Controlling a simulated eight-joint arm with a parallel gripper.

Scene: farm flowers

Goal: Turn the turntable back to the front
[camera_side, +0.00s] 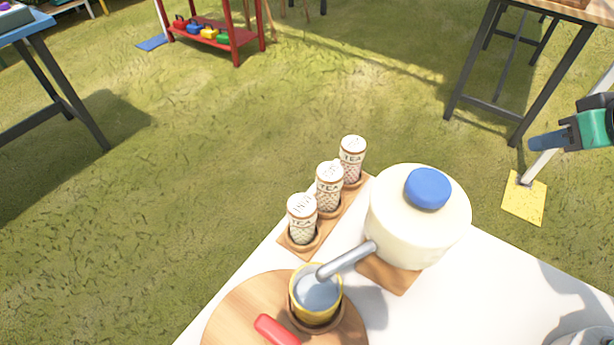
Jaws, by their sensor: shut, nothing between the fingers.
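The turntable (237,310) is a round wooden disc at the bottom of the view, on the white table, partly cut off by the lower edge. A yellow-rimmed cup (316,291) with a greyish inside stands in a brown ring near its right side. A red handle (276,330) lies on the disc, left of and below the cup. My gripper (533,143), green with blue-grey fingers, is at the far right edge, shut and empty. It is well apart from the turntable. Most of my arm is out of view.
A cream pot with a blue lid knob (427,189) stands right of the turntable; its grey spout (347,260) reaches over the cup. Several tea tins (329,187) stand on a wooden strip behind. The white tabletop (480,290) is clear at right, except a grey object (583,337) in the corner.

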